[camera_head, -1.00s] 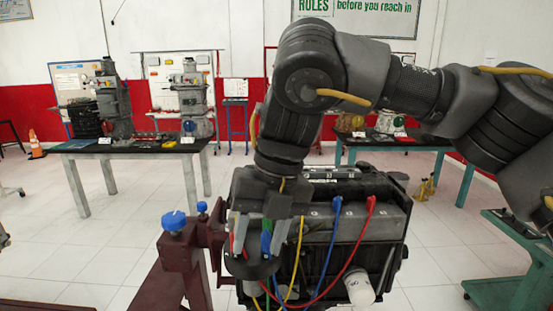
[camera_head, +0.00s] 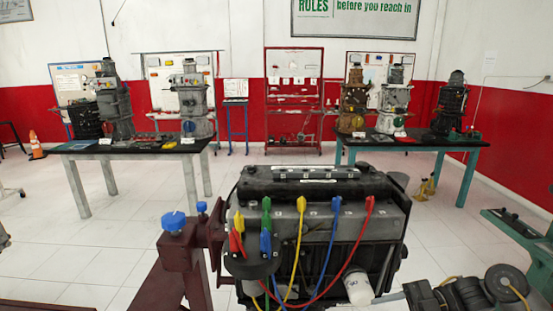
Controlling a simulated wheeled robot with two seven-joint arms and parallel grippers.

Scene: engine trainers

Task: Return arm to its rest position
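The engine (camera_head: 320,190) stands in the middle of the head view, with a dark cover on top. Several coloured plug leads run along its front: red, green, blue and yellow, from a round dark cap (camera_head: 252,262) at its lower left to the grey upper side. My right arm (camera_head: 480,292) is folded low at the bottom right corner, clear of the engine top. Its gripper end seems to be the grey block (camera_head: 420,295) right of the engine's lower side; its fingers are too unclear to tell open from shut. My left gripper is not in view.
A dark red stand (camera_head: 180,255) with blue knobs holds the engine at its left. Two tables with engine displays, the left one (camera_head: 130,148) and the right one (camera_head: 410,143), stand at the back. A green bench (camera_head: 520,235) is at right. The floor between is mostly clear.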

